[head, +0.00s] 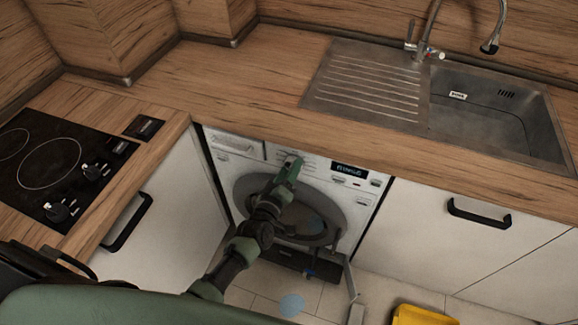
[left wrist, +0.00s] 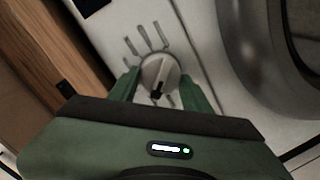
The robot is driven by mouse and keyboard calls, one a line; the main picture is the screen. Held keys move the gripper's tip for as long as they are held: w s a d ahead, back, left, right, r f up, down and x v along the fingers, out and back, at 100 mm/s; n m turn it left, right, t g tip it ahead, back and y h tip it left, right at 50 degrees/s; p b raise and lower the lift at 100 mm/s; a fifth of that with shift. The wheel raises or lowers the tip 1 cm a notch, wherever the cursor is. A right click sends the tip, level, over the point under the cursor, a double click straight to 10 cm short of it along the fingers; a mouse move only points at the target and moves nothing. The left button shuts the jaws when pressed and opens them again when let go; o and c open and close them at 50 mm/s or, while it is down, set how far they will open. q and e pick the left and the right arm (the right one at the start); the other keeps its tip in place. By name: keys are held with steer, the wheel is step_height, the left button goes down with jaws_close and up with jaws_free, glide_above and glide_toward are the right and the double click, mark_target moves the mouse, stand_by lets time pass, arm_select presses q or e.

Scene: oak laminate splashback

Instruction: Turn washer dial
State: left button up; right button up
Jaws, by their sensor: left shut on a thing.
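The white washer (head: 348,235) stands under the wooden worktop, with its round door closed. Its dial (left wrist: 159,72) is a round grey knob with a dark pointer mark, ringed by printed marks on the front panel. My left gripper (head: 293,164) reaches to the washer's upper panel and hides the dial in the head view. In the left wrist view, the green fingers of my left gripper (left wrist: 160,86) sit on either side of the dial and are shut on it. My right gripper is not in view.
The worktop (head: 235,85) overhangs the washer just above the gripper. A steel sink (head: 480,110) is at the right and a black hob (head: 45,165) at the left. Handled cabinets flank the washer. A yellow object (head: 425,315) lies on the floor.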

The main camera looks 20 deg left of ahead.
arm_select(q)
steer(key=shift+d+m+y+p, duration=0.1)
steer(key=shift+m+y+p, duration=0.3)
steer(key=shift+m, duration=1.3)
steer(key=shift+d+m+y+p, duration=0.1)
steer(key=shift+m+y+p, duration=0.3)
steer(key=shift+m, duration=1.3)
steer(key=o, duration=1.4)
steer(key=shift+c, duration=0.2)
steer(key=s, duration=0.7)
steer(key=shift+s+r, duration=0.4)
